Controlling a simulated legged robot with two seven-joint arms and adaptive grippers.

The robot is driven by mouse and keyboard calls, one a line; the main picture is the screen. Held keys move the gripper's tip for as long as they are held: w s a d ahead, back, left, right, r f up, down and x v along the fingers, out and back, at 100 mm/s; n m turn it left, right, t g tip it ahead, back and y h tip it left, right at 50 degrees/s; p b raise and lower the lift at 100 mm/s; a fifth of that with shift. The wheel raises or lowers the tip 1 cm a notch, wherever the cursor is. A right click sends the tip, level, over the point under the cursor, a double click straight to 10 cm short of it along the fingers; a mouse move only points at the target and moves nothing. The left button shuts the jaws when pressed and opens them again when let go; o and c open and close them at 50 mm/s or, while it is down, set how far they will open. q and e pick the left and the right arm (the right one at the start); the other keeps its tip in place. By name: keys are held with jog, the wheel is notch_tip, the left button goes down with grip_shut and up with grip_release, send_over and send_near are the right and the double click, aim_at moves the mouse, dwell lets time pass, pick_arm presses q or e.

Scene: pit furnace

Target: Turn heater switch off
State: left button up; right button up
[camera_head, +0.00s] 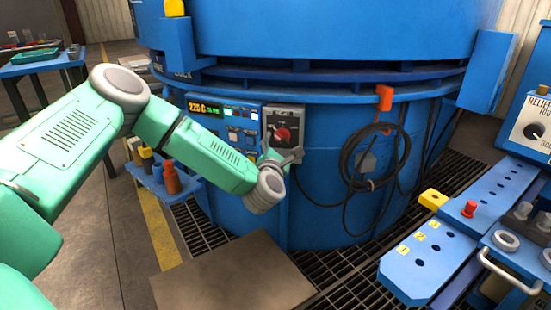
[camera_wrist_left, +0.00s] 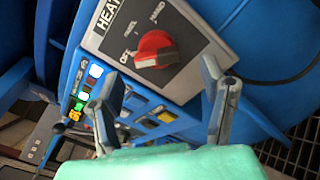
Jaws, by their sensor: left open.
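The heater switch is a red rotary knob (camera_head: 284,134) on a grey plate on the front of the blue furnace. In the left wrist view the knob (camera_wrist_left: 156,50) shows close up, with the labels OFF and HAND around it and HEAT at the plate's edge. I cannot tell for sure which label it points to. My left gripper (camera_head: 284,157) is in front of the plate, just below the knob. Its two fingers (camera_wrist_left: 162,100) are spread apart, with nothing between them, and the knob lies beyond them. My right gripper is not in view.
A control panel with a lit 220 C display (camera_head: 205,108) is left of the switch. A coiled black cable (camera_head: 372,165) hangs to the right under a red part (camera_head: 384,97). A blue bench (camera_head: 420,262) stands at the lower right. A rack with bottles (camera_head: 171,178) is at the left.

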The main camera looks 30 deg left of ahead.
pick_arm(q)
jog(key=v, duration=0.7)
jog(key=shift+s, duration=0.2)
jog(key=shift+f, duration=0.15)
